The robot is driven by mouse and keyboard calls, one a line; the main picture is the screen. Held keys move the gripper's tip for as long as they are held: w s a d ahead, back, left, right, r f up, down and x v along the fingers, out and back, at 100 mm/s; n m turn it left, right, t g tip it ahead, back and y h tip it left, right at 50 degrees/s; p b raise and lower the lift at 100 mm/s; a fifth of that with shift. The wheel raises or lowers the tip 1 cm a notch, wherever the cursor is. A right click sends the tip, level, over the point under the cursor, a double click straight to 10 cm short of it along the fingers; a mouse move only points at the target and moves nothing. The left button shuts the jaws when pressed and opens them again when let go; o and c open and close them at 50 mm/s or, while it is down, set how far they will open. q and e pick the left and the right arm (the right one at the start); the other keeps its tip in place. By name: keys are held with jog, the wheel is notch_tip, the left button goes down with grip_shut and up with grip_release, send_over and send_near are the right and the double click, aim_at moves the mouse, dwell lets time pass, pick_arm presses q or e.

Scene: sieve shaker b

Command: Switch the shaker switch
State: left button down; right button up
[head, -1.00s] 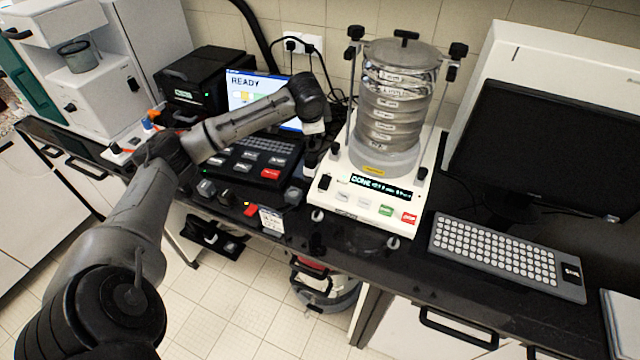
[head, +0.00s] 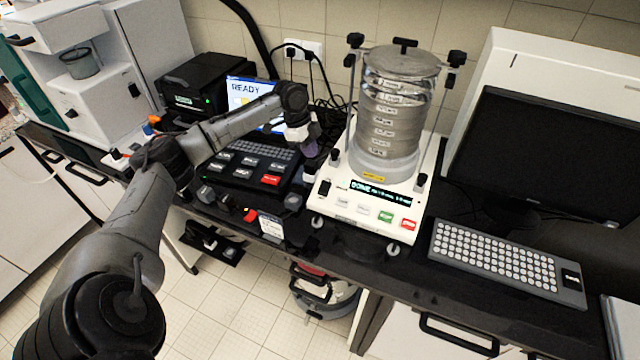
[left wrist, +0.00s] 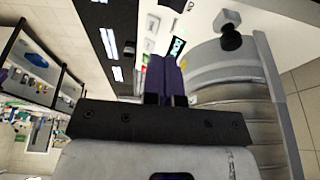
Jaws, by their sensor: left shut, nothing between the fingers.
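The sieve shaker (head: 340,220) has a white base with a stack of metal sieves (head: 384,115) clamped on it. Its lit display (head: 381,191) reads DONE. A small black switch (head: 324,187) is at the left of its front panel, with white, green and red buttons to the right. My left gripper (head: 312,147) is just left of the shaker, above and behind the switch, apart from it. Its purple fingers (left wrist: 165,77) are shut and empty in the left wrist view, with the shaker display (left wrist: 178,45) beyond them. My right gripper is not in view.
A black keypad unit (head: 245,170) and a screen reading READY (head: 245,92) stand left of the shaker. A monitor (head: 555,150) and a keyboard (head: 505,262) are to the right. Clamp posts with black knobs (head: 457,58) rise beside the sieves.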

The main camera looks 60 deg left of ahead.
pick_arm(q)
send_near(323, 191)
jog(key=x, duration=0.5)
jog(key=shift+d, duration=0.25)
jog(key=shift+w+a+f, duration=0.1)
jog(key=shift+f, duration=0.8)
